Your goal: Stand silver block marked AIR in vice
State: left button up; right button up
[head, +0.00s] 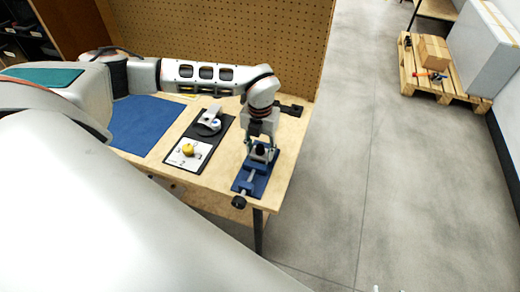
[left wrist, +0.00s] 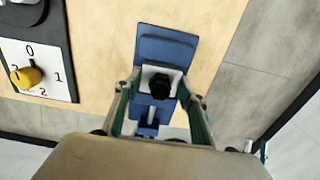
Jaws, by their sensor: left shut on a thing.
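The blue vice (head: 246,186) stands at the right front corner of the workbench, its screw and black handle pointing to the front. It also shows in the left wrist view (left wrist: 166,48). My left gripper (head: 261,154) points down over the vice and is shut on the silver block (left wrist: 146,73), which has a black round part on top. In the left wrist view the fingers (left wrist: 160,82) lie on either side of the block. The block appears at the vice's jaws; whether it rests on the vice floor is hidden. No AIR marking is readable. My right gripper is not in view.
A black board (head: 214,128) left of the vice carries a white dial plate with a yellow knob (head: 188,149) and a grey-white fitting. A blue mat (head: 146,122) lies farther left. A pegboard (head: 230,40) backs the bench. A pallet (head: 440,82) with boxes stands far off right.

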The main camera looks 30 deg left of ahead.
pick_arm(q)
jog(key=o, duration=1.3)
jog(key=shift+r, duration=0.25)
notch_tip(320, 180, up, 12)
jog(key=shift+f, duration=0.1)
